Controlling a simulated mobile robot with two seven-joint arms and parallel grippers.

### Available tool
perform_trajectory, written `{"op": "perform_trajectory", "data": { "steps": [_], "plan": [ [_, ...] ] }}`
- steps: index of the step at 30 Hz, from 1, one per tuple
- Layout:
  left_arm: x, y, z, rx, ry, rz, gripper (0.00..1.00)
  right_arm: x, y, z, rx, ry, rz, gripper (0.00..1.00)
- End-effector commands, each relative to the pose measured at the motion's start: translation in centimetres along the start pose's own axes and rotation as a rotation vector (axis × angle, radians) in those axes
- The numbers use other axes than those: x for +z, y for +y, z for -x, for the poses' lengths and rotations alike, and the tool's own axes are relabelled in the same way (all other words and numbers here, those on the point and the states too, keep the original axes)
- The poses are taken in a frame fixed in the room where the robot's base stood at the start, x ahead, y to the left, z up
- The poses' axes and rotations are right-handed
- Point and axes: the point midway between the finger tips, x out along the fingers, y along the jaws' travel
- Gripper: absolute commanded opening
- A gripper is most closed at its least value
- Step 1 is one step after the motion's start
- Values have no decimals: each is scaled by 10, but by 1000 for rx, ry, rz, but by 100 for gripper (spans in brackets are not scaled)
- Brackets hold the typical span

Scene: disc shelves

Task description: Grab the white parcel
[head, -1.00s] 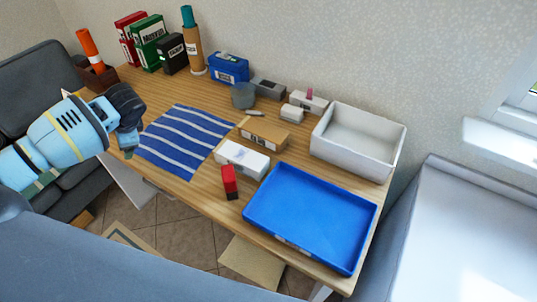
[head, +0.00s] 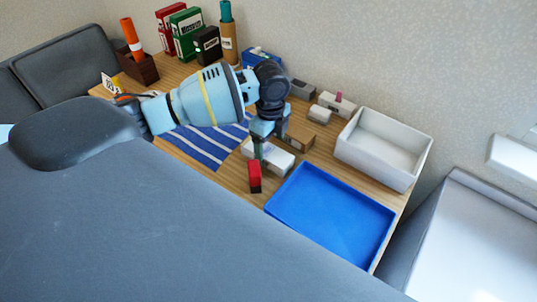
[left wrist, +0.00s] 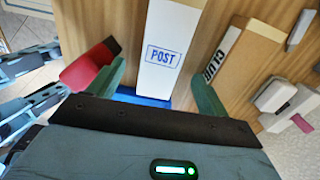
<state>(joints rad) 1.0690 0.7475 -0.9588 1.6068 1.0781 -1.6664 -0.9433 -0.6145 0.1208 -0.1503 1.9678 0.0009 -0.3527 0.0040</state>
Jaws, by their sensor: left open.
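The white parcel (head: 280,162) lies on the wooden table just behind the blue tray, partly hidden by my left gripper in the head view. In the left wrist view the white parcel (left wrist: 170,45), marked POST, runs lengthwise between the fingers. My left gripper (head: 262,150) is open above it, one finger on each side in the left wrist view (left wrist: 158,85). I cannot tell whether the fingers touch the parcel.
A red object (head: 254,174) stands close beside the parcel; it is near one finger in the left wrist view (left wrist: 88,70). A brown box (head: 300,138) lies on the other side. The empty blue tray (head: 335,210) and white bin (head: 350,150) are to the right.

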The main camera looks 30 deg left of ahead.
Motion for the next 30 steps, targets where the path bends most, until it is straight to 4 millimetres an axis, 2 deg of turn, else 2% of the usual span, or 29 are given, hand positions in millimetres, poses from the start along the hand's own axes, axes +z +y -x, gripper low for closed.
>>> {"op": "perform_trajectory", "data": {
  "steps": [1,8,14,18,27,30],
  "plan": [
    [0,1,-6,2,0,0,78,1,0,0,0,-2,-1,51],
    [2,0,-13,1,-1,2,78,1,0,0,0,-2,0,51],
    [12,-1,-40,2,-2,3,78,0,0,0,0,-1,0,51],
    [11,-1,-55,1,-1,2,78,2,0,0,-1,-4,0,51],
    [11,-1,-59,-2,-1,1,78,2,-1,0,-1,-4,0,51],
    [11,-1,-59,-2,-1,1,66,2,0,0,-1,-4,-1,51]
  ]
}}
